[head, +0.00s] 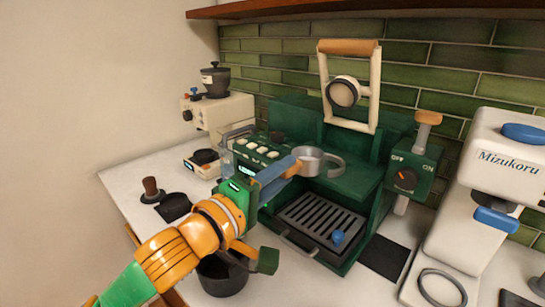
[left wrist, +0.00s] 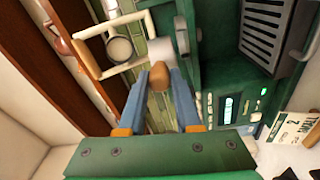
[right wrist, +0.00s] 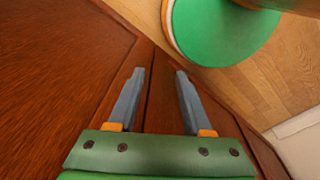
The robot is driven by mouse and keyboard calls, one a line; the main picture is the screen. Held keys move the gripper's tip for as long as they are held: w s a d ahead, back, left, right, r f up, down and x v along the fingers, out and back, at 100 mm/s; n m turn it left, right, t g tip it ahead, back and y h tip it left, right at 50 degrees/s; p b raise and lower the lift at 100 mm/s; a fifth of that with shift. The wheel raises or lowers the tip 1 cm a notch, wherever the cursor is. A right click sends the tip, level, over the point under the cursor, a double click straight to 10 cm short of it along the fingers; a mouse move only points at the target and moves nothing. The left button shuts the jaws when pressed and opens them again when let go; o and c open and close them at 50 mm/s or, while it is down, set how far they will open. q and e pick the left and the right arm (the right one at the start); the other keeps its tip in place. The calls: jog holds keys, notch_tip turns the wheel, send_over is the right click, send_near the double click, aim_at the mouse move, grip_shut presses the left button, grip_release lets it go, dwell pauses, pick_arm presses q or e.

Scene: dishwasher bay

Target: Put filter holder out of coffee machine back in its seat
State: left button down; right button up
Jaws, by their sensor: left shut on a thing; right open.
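The filter holder, a metal cup (head: 307,162) with a wooden handle, is in front of the green coffee machine (head: 352,188). My left gripper (head: 284,173) is shut on its handle, which also shows between the fingers in the left wrist view (left wrist: 159,84). The cup appears beside or over a grey ring (head: 333,166), apparently the seat, above the drip tray. I cannot tell whether they touch. The cream lever frame (head: 375,90) stands raised, with a round piston (head: 343,92). My right gripper (right wrist: 158,88) is open and empty, away from the machine.
A blue ball (head: 337,237) is on the drip grate (head: 318,220). A dark pot (head: 222,275) stands below my left arm. A white Mizukoru machine (head: 513,155) is at right, a cream grinder (head: 218,112) at back left. A wooden surface (right wrist: 60,80) lies by my right gripper.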

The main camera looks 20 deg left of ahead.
aim_at(298, 174)
pick_arm(q)
jog(key=x, duration=0.7)
jog(key=shift+w+d+f, duration=0.2)
jog(key=shift+d+f, duration=0.1)
jog(key=shift+d, duration=0.1)
jog(key=shift+f+b, duration=0.45)
jog(key=shift+f, duration=0.4)
jog(key=shift+s+a, duration=0.1)
jog(key=shift+s, duration=0.05)
jog(key=shift+f, duration=0.2)
jog(key=c, duration=0.5)
grip_release()
jog(key=shift+f, duration=0.15)
